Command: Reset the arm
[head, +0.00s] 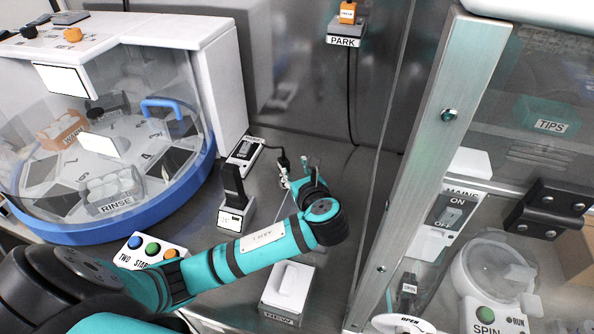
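My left arm, teal with black joints, reaches in from the lower left across the steel bench. Its wrist bends away toward the back wall. My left gripper (305,172) is small and partly hidden behind the wrist, near a black plug and cable at the back of the bench. I cannot tell whether its fingers are open or shut, or whether they touch anything. My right gripper is not in view.
A round blue-rimmed machine (120,228) stands left. A metal-framed glass panel (432,160) stands right. A PARK holder (345,32) is on the wall.

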